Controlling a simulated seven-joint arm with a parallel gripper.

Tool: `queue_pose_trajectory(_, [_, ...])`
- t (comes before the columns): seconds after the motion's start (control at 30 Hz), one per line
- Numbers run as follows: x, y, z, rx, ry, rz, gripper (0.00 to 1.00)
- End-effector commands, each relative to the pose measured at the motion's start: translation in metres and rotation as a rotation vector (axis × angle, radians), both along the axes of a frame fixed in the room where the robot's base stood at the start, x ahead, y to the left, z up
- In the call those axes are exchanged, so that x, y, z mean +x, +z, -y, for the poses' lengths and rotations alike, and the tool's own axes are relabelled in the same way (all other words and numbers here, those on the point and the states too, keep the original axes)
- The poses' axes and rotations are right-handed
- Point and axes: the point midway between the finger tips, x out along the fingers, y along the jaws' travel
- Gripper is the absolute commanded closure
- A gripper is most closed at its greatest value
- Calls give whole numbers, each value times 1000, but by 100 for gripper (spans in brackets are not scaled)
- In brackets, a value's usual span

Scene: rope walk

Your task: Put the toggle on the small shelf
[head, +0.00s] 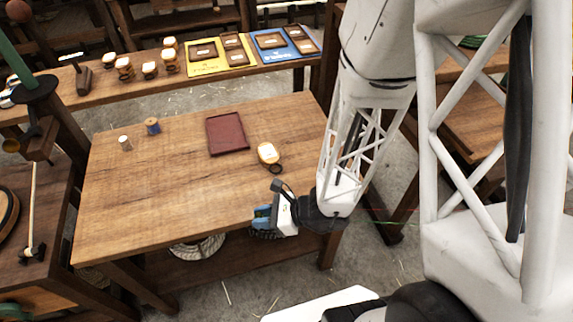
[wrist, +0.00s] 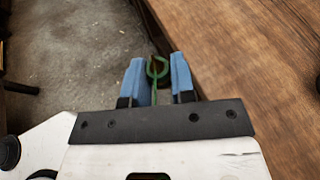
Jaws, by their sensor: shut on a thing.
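My gripper (head: 262,219) has blue fingers and is at the near right edge of the wooden table (head: 170,190). In the wrist view my gripper (wrist: 158,68) is shut on a thin green piece (wrist: 157,68) with an open loop at its end, seemingly the toggle or its cord. Its rest is hidden between the fingers. In the head view the held thing is hidden. Which surface is the small shelf, I cannot tell; a long raised plank (head: 120,82) runs behind the table, and a lower board (head: 215,263) lies under it.
On the table are a dark red tray (head: 228,146), a pale-topped jar (head: 268,154) beside a dark ring, a blue spool (head: 152,127) and a small white cylinder (head: 125,143). Jars and yellow and blue boards stand on the plank. The table's near left is clear.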

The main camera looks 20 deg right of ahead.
Motion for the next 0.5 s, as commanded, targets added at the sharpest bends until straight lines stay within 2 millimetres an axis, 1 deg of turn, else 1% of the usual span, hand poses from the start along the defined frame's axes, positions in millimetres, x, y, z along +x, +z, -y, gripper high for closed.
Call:
queue_pose_trajectory(0.27, [0, 2, 0, 0, 0, 1, 98])
queue_pose_trajectory(0.37, [0, 7, 0, 0, -1, 2, 98])
queue_pose_trajectory(0.5, [1, 21, 0, -1, 1, 5, 98])
